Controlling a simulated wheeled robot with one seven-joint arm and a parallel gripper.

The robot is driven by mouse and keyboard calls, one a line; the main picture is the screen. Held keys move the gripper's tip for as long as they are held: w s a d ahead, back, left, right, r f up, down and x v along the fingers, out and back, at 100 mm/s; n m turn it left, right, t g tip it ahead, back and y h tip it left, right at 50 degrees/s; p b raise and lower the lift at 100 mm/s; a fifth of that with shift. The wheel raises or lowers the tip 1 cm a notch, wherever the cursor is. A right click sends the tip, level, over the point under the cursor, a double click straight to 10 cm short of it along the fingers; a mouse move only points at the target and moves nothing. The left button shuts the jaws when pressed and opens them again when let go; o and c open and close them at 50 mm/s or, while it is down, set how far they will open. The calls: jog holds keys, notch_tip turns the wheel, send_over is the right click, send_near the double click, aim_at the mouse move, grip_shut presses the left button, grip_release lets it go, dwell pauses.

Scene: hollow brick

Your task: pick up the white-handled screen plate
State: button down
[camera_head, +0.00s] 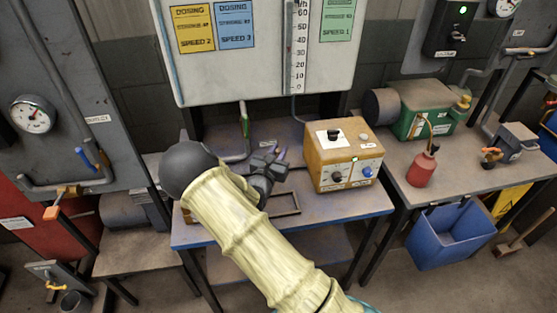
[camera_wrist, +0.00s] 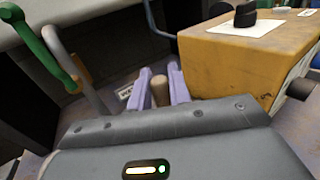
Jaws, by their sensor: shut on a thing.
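My gripper (camera_head: 281,154) is low over the blue worktable, left of the orange control box. In the wrist view its two lavender fingers (camera_wrist: 159,86) are shut on a tan-brown, rounded handle (camera_wrist: 158,91) that stands up between them. The body below the handle is hidden behind my gripper's housing, so I cannot tell whether it is a screen plate or touches the table. I make out no white handle in either view. A dark rectangular frame (camera_head: 285,203) lies on the table, partly behind my arm.
The orange control box (camera_head: 345,160) stands close on the right, and also in the wrist view (camera_wrist: 245,55). A white dosing panel (camera_head: 262,75) hangs above. A red oil can (camera_head: 423,167) stands on the right-hand table.

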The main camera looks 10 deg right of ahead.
jog(key=shift+f, duration=2.05)
jog(key=c, duration=1.3)
grip_release()
jog(key=shift+r, duration=0.1)
jog(key=shift+r, duration=0.15)
jog(key=b+v, duration=0.1)
jog(key=v, duration=1.1)
